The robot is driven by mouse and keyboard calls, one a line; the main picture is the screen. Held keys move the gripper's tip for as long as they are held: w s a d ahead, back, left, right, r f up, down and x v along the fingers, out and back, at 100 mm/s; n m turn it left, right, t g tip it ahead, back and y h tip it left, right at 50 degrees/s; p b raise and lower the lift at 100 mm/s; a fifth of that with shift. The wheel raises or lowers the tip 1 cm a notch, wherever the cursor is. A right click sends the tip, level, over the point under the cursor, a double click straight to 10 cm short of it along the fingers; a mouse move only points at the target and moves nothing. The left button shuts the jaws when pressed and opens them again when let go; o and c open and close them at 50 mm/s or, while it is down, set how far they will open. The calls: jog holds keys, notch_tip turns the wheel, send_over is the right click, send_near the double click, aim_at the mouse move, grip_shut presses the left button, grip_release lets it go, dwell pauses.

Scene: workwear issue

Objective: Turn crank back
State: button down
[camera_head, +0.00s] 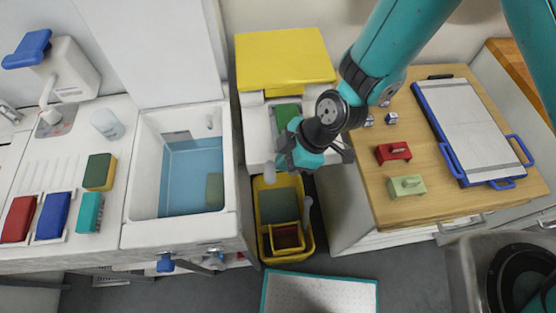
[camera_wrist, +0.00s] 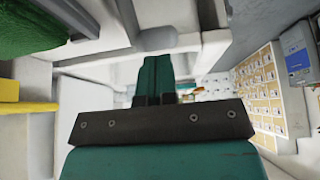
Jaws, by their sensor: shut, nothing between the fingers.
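The wringer (camera_head: 257,128) is a pale grey housing under a yellow lid (camera_head: 285,60), with green cloth (camera_head: 287,113) in its opening. A pale grey knob-ended piece (camera_head: 270,172), which looks like the crank handle, shows just left of my gripper (camera_head: 304,162). In the wrist view a grey rounded bar (camera_wrist: 152,40) lies just beyond the fingers; I cannot tell whether it touches them. My gripper points down at the wringer's front and is shut and empty; its fingers (camera_wrist: 155,75) show together in the wrist view. My wrist hides part of the wringer.
A yellow bucket (camera_head: 262,248) stands on the floor below the wringer. At left is a sink (camera_head: 133,190) with blue water. At right a wooden-topped cabinet (camera_head: 430,208) carries a red block (camera_head: 393,152), a green block (camera_head: 407,186) and a blue-handled board (camera_head: 480,130).

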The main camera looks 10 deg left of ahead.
aim_at(272, 174)
jog(key=shift+p+x, duration=0.5)
jog(key=shift+x, duration=1)
jog(key=b+x, duration=0.1)
jog(key=b, duration=0.1)
jog(key=shift+s+a+f+b, duration=0.15)
jog(key=shift+a+f+b, duration=0.1)
jog(key=shift+a+b, duration=0.05)
jog(key=shift+r, duration=0.1)
jog(key=shift+s, duration=0.1)
